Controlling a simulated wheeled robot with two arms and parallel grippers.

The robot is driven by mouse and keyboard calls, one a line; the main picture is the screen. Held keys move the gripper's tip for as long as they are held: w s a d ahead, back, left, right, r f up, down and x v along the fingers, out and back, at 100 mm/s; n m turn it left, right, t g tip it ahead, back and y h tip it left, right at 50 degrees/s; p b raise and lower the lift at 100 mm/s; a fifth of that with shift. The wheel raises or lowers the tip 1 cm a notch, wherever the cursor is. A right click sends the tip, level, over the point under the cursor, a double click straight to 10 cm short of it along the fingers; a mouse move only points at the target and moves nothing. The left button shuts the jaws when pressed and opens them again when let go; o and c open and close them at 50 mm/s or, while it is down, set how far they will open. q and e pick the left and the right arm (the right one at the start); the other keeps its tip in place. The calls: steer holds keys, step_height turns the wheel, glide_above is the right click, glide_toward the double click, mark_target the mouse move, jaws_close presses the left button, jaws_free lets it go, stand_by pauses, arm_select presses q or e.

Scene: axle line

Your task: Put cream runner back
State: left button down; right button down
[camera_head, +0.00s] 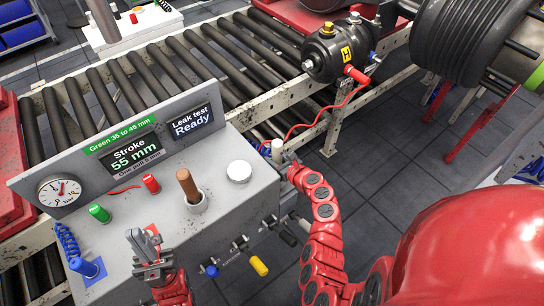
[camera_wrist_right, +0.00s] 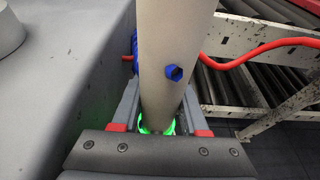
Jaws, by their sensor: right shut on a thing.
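The cream runner (camera_head: 277,150) shows as a short pale upright cylinder at the right edge of the grey console. In the right wrist view it is a large cream cylinder (camera_wrist_right: 168,50) with a blue hexagonal fitting on its side and a green glow around its lower end. My right gripper (camera_head: 288,164) is shut on it, with fingers at both sides of its lower part. The lower end is partly hidden by the gripper, so I cannot tell what it rests on. My left gripper (camera_head: 150,262) is over the front left of the console; its finger gap is unclear.
The grey console (camera_head: 120,235) carries a brown handle (camera_head: 188,184), a white round cap (camera_head: 238,171) and a gauge (camera_head: 60,190). Its displays read Stroke 55 mm and Leak test Ready. A red hose (camera_head: 318,122) runs to a black tank (camera_head: 340,50). Roller conveyors (camera_head: 190,70) lie behind.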

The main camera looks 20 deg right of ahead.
steer(key=shift+r, duration=0.2)
steer(key=shift+c, duration=2.2)
jaws_free()
steer(key=shift+f, duration=0.15)
